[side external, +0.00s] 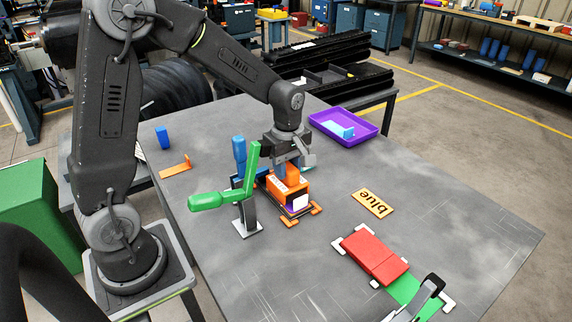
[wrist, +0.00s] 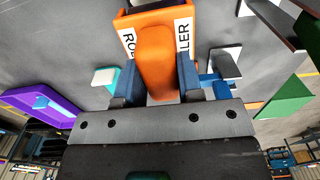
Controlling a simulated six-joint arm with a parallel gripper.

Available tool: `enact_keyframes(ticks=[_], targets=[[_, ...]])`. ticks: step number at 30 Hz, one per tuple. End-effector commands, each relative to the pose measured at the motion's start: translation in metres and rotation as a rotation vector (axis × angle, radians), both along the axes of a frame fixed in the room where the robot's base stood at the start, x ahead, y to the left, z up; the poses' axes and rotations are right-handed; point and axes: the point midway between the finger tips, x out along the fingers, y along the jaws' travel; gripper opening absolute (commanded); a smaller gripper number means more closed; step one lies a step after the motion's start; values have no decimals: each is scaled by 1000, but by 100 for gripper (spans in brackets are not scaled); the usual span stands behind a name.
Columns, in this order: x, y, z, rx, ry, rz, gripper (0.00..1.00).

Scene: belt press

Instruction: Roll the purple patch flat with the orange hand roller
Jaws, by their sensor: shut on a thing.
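In the wrist view the handle (wrist: 156,62) sits between the two blue fingers of my gripper (wrist: 160,82), with lettering on the roller body to either side. A small purple area (side external: 290,209), which looks like the purple patch, shows at the roller's lower front edge. Most of it is hidden, and I cannot tell whether the roller presses on it.
A green-handled clamp (side external: 246,190) stands close left of the roller, with a blue handle (side external: 239,155) behind it. A purple tray (side external: 325,121) with a light block lies behind right.

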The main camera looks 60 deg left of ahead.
Motion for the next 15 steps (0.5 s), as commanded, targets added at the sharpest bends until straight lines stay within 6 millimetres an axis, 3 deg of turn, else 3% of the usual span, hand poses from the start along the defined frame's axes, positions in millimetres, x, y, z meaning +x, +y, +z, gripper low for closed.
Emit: enact_keyframes(ticks=[15], targets=[[-2, -6, -4, 0, 9, -2, 12]])
